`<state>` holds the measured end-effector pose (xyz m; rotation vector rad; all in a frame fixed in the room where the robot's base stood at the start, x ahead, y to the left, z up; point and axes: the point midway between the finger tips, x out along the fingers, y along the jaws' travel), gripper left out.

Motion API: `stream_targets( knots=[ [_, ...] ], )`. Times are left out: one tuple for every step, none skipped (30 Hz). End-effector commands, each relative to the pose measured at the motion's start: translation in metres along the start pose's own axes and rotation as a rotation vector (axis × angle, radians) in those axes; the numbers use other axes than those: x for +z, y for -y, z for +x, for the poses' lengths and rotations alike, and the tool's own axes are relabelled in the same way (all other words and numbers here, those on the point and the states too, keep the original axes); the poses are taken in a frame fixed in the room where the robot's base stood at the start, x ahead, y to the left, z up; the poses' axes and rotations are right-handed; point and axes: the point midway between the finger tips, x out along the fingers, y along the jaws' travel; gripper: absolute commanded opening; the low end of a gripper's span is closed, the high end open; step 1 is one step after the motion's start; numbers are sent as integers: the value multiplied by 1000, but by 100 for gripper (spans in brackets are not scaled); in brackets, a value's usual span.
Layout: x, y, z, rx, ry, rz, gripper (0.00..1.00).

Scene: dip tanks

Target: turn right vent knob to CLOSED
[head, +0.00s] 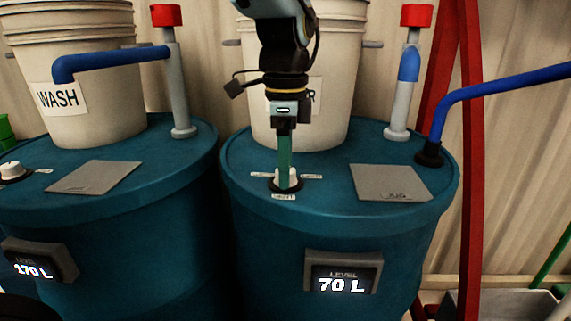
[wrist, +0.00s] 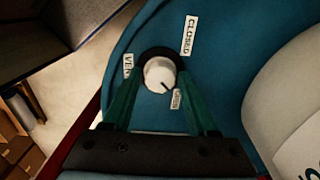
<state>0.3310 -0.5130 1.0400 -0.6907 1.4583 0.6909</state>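The right vent knob (wrist: 157,70) is white on a black round base, on top of the right blue tank (head: 240,190). In the wrist view its dark pointer line aims to the lower right, toward a small label (wrist: 177,99) that I cannot read surely. The CLOSED label (wrist: 189,35) is at its upper right. My gripper (wrist: 159,80) points down at the knob with its green fingers apart, one on each side, and a gap seems to show at both. In the head view my gripper (head: 284,167) partly hides the knob (head: 293,177).
A white bucket (head: 335,80) stands behind the knob on the tank. A grey plate (head: 390,183) lies to the right, and a display (head: 343,273) reads 70 L. The left tank (head: 110,220) carries another knob (head: 12,171) and a WASH bucket (head: 95,95). Blue pipes (head: 115,62) rise nearby.

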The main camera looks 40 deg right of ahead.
Motion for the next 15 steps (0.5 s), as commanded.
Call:
stream_targets(
  knots=[
    [0,0,0,0,0,0,52],
    [0,0,0,0,0,0,48],
    [0,0,0,0,0,0,44],
    [0,0,0,0,0,0,40],
    [0,0,0,0,0,0,37],
    [0,0,0,0,0,0,33],
    [0,0,0,0,0,0,29],
    [0,0,0,0,0,0,26],
    [0,0,0,0,0,0,21],
    [0,0,0,0,0,0,18],
    [0,0,0,0,0,0,15],
    [0,0,0,0,0,0,10],
    [0,0,0,0,0,0,7],
    [0,0,0,0,0,0,3],
    [0,0,0,0,0,0,0]
  ],
)
